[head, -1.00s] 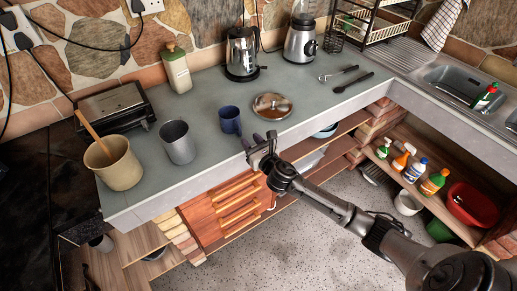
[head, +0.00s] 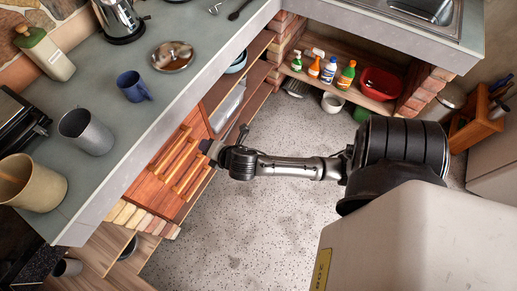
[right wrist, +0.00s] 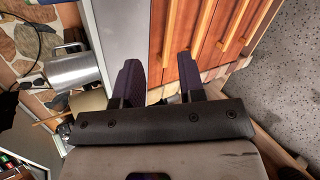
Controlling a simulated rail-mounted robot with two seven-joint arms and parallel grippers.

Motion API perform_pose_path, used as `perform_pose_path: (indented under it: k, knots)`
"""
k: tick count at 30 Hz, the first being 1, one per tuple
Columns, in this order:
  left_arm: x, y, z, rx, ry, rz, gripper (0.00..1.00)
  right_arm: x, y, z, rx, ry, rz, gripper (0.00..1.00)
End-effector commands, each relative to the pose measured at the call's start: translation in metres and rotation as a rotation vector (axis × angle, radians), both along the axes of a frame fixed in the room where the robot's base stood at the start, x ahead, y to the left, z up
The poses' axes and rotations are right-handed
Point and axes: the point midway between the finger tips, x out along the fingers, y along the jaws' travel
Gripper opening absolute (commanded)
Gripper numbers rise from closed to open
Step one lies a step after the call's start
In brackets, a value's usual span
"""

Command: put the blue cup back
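The blue cup (head: 133,86) stands upright on the grey counter (head: 100,165), between a grey metal mug (head: 88,131) and a round metal dish (head: 173,56). My right gripper (head: 218,146) is in front of the wooden drawers (head: 172,172), away from the cup. In the right wrist view my right gripper (right wrist: 160,78) has its two dark fingers apart, with nothing held between them. The counter's edge and the drawer fronts show beyond the fingers. My left gripper is in neither view.
The lower shelf holds several spray bottles and a red basin (head: 381,84). The speckled floor (head: 235,230) is clear.

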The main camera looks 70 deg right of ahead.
Motion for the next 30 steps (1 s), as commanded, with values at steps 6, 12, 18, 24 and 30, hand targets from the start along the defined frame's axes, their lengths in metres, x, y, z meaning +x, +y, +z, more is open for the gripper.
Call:
perform_pose_path:
  k: [6,12,18,24,30]
  knots:
    - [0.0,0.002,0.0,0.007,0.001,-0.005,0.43,-0.101,0.054,-0.035,0.702,0.163,-0.476,0.37]
    - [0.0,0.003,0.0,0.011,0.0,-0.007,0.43,-0.165,0.088,-0.04,1.042,0.284,-0.852,0.37]
    - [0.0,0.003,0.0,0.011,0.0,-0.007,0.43,-0.194,0.103,-0.038,1.166,0.338,-1.039,0.37]
    - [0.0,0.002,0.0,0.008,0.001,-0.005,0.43,-0.198,0.106,-0.037,1.184,0.347,-1.073,0.37]
    - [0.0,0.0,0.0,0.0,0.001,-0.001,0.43,-0.198,0.105,-0.037,1.183,0.345,-1.071,0.37]
